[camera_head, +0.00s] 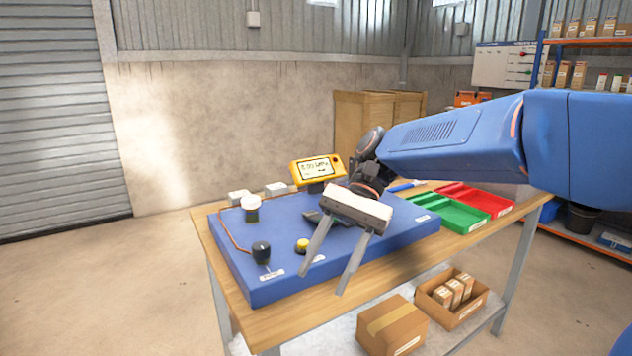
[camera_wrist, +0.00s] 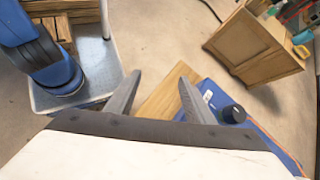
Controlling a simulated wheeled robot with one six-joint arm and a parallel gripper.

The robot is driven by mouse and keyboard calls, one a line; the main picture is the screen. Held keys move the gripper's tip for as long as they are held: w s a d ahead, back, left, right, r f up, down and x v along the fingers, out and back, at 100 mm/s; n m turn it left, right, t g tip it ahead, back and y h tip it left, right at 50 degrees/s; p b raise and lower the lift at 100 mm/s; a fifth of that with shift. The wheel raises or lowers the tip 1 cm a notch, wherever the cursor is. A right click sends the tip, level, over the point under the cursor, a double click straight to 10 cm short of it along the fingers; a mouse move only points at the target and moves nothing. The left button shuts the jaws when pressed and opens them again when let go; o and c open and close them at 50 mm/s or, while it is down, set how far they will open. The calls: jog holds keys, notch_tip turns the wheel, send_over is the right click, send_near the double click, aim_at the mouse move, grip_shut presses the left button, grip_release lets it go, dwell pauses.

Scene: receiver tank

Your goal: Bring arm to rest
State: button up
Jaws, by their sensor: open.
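My blue arm (camera_head: 450,140) reaches in from the right in the head view, over the wooden table. My gripper (camera_head: 328,283) hangs at its end with two grey fingers pointing down, spread apart and empty, in front of the table's blue board (camera_head: 232,279). In the wrist view the gripper (camera_wrist: 155,92) also shows open, with nothing between its fingers. Behind the fingers there are a strip of table top (camera_wrist: 165,95) and the blue board's corner with a black knob (camera_wrist: 232,114).
Green (camera_head: 447,215) and red (camera_head: 478,200) trays lie at the table's right. Cardboard boxes (camera_head: 393,325) sit on the lower shelf. Floor at left is clear.

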jog(key=s+d+f+n+t+h, duration=0.1)
jog(key=s+d+f+t+h, duration=0.1)
jog(key=d, duration=0.7)
jog(key=s+d+f+n+t+h, duration=0.2)
jog(key=s+d+f+t, duration=0.3)
jog(key=d, duration=0.4)
jog(key=s+d+f+n+t+h, duration=0.1)
jog(key=s+d+f+t+h, duration=0.1)
jog(key=d+f+t, duration=0.3)
jog(key=s+d+f, duration=0.1)
jog(key=d, duration=0.3)
jog(key=shift+s+f, duration=0.3)
jog(key=shift+f, duration=0.05)
